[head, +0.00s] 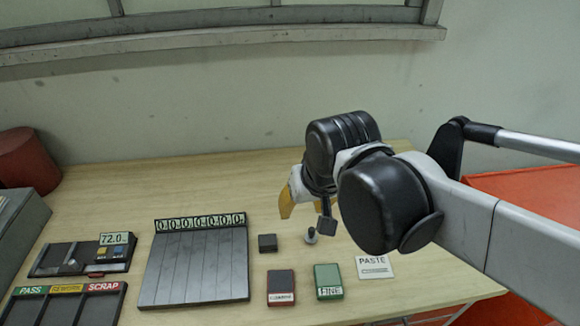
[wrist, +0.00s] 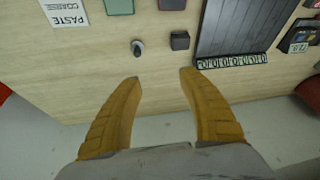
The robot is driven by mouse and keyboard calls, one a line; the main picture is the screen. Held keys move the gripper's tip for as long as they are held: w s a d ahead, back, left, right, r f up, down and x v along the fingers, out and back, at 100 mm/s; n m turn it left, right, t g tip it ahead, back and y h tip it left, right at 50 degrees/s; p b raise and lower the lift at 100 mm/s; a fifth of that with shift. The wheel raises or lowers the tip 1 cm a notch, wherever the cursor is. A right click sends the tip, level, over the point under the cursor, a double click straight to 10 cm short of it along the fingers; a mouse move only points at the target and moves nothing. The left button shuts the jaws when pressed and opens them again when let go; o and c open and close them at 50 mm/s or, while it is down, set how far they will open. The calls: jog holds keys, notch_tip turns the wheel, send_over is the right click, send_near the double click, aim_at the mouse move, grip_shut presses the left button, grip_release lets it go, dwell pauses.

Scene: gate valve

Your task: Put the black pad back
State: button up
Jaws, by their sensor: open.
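A small black block (head: 268,243), the only loose black pad-like piece I see, lies on the wooden table just right of the grooved dark board (head: 195,265). In the wrist view the black block (wrist: 180,40) lies beyond my fingertips, apart from them. My gripper (head: 306,218) is above the table, up and to the right of the block. In the wrist view my gripper (wrist: 159,77) has its two yellow fingers spread, with only bare tabletop between them. A small grey knob-like piece (head: 311,236) stands right of the block; it also shows in the wrist view (wrist: 138,48).
A red labelled pad (head: 281,287), a green "FINE" pad (head: 328,281) and a white "PASTE" card (head: 374,266) lie along the front right. A gauge reading 72.0 (head: 115,239) and a PASS/REWORK/SCRAP tray (head: 67,289) are left. Bare table lies behind the board.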

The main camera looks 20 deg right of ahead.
jog(key=s+d+t, duration=0.2)
jog(key=s, duration=0.1)
jog(key=shift+s+d+r+n+t, duration=0.2)
jog(key=shift+d+n+t, duration=0.1)
jog(key=shift+d+n, duration=0.1)
